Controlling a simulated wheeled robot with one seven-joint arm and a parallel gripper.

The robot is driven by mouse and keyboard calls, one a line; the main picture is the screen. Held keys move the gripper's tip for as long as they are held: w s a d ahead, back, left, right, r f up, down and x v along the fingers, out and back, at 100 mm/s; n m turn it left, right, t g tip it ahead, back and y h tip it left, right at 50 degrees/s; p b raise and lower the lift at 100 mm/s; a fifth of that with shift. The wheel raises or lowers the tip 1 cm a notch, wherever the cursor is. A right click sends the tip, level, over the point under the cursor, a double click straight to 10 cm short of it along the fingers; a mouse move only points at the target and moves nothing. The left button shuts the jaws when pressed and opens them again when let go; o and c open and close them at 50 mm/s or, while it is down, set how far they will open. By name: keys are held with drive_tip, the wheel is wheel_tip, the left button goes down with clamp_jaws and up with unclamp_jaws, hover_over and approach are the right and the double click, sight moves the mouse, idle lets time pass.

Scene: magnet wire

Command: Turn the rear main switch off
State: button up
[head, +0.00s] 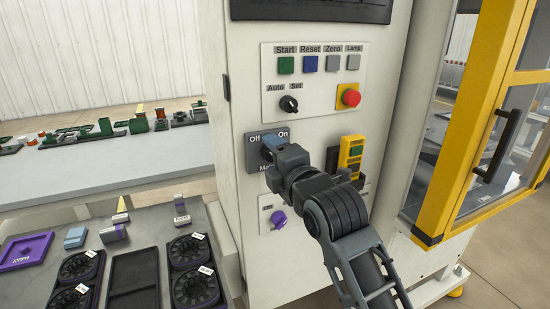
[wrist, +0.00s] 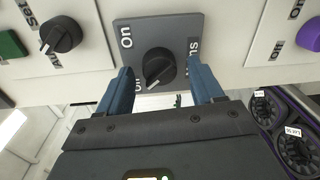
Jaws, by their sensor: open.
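The main switch is a black rotary knob (wrist: 159,68) on a dark grey plate (wrist: 187,24), labelled Off at left and On at right in the head view, where my gripper hides the knob. In the wrist view the picture is turned sideways, and the knob's white mark sits at its lower left, towards the Off lettering. My gripper (wrist: 160,90) is open, with one blue finger on each side of the knob. I cannot tell whether a finger touches it. In the head view my gripper (head: 270,151) is at the plate (head: 255,158).
Above are Start, Reset, Zero and Lamp buttons, a black Auto/Set knob (head: 289,104) and a red button (head: 351,97). A yellow-framed unit (head: 351,152) is to the right, a purple knob (head: 279,219) below. A yellow-framed door (head: 475,120) stands at far right.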

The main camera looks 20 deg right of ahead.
drive_tip(key=s, duration=0.7)
drive_tip(key=shift+s+r+b, duration=0.25)
drive_tip(key=shift+s+b, duration=0.15)
drive_tip(key=s+a+f+m+g, duration=0.1)
drive_tip(key=s+a+f+m, duration=0.1)
drive_tip(key=s+f+m, duration=1.15)
drive_tip(key=s+d+f+m+g, duration=0.1)
drive_tip(key=s+m, duration=0.5)
drive_tip(key=s, duration=2.2)
drive_tip(key=shift+s+d, duration=0.4)
drive_tip(key=shift+d, duration=0.2)
drive_tip(key=shift+w+f, duration=0.1)
